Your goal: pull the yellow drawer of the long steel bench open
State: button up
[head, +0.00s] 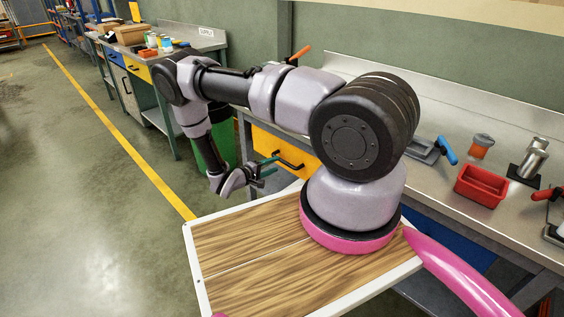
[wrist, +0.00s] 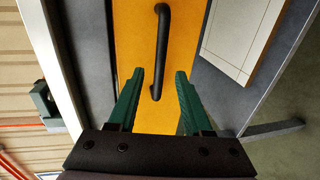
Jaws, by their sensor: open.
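The long steel bench (head: 425,180) runs along the wall on the right of the head view. Its yellow drawer (head: 264,141) shows partly behind my arm, with its front looking flush with the bench. A black bar handle (head: 291,161) is on the drawer front. In the wrist view the yellow front (wrist: 186,40) fills the middle, and the handle (wrist: 162,40) runs upright in the picture. My gripper (head: 277,163) is open in front of the drawer. In the wrist view its green fingers (wrist: 159,72) lie either side of the handle's lower end; contact cannot be told.
A red bin (head: 482,186), a blue-handled tool (head: 446,150) and other items stand on the benchtop. My wooden-topped base is close to the bench front. Another bench (head: 180,46) with a yellow drawer stands farther back. Open floor (head: 70,190) lies at left.

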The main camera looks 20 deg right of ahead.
aim_at(282, 162)
jog(key=x, duration=0.6)
grip_shut()
dwell(1.3)
